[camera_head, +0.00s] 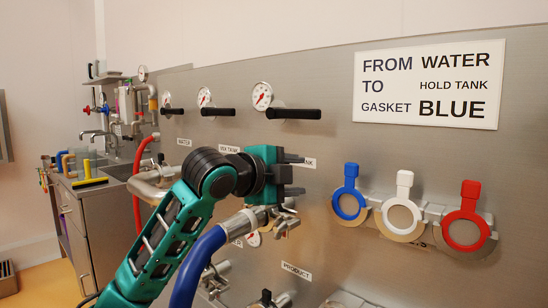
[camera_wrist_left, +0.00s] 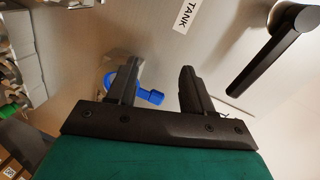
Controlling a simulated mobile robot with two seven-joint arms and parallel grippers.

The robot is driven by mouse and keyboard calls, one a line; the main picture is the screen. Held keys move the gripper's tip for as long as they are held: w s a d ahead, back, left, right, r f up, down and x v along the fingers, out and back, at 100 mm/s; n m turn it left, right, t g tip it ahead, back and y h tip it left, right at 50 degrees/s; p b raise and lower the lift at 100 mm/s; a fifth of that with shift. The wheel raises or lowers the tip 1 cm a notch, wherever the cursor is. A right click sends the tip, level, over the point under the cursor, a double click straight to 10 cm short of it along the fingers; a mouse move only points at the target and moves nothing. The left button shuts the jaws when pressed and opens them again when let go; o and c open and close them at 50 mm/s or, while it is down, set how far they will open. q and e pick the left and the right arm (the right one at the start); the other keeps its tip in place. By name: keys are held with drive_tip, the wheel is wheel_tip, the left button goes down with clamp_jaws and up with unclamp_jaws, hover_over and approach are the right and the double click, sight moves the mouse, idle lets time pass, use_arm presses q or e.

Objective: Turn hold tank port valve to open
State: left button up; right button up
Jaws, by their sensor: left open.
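The black lever handle (camera_head: 293,113) beside the rightmost gauge lies roughly horizontal on the steel panel, above a label (camera_head: 307,162) whose visible part reads TANK. In the left wrist view the lever (camera_wrist_left: 272,52) is at the upper right, apart from my fingers, and the TANK label (camera_wrist_left: 187,15) is at the top. My left gripper (camera_head: 297,174) is open and empty, below the lever and in front of the label, partly hiding it. Its two black fingers (camera_wrist_left: 157,90) are spread in the wrist view. My right gripper is in neither view.
Two similar levers (camera_head: 218,112) (camera_head: 180,111) sit further left. A blue hose (camera_head: 204,258) with a metal fitting (camera_head: 245,221) lies just below my gripper. Blue (camera_head: 349,205), white (camera_head: 403,217) and red (camera_head: 467,229) ring gaskets hang at the right, under a sign (camera_head: 428,84).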

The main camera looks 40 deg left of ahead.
sight(300, 114)
use_arm(q)
drive_tip(key=s+a+r+m+t, duration=0.2)
drive_tip(key=a+r, duration=0.1)
drive_tip(key=r, duration=0.8)
drive_tip(key=w+p, duration=0.1)
drive_tip(key=w, duration=0.1)
drive_tip(key=w+p, duration=0.1)
drive_tip(key=w, duration=0.2)
drive_tip(key=w+p, duration=0.2)
drive_tip(key=w, duration=0.1)
drive_tip(key=shift+d+r, duration=0.3)
drive_tip(key=shift+r, duration=0.05)
drive_tip(key=shift+w+f+p, duration=0.15)
drive_tip(key=shift+w+p, duration=0.15)
drive_tip(key=shift+w, duration=0.25)
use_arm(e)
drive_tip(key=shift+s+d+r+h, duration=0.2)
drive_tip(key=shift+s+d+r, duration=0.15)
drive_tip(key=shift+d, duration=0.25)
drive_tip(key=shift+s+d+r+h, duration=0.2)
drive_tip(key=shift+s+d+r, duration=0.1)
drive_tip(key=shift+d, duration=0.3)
use_arm(q)
drive_tip(key=shift+c, duration=0.3)
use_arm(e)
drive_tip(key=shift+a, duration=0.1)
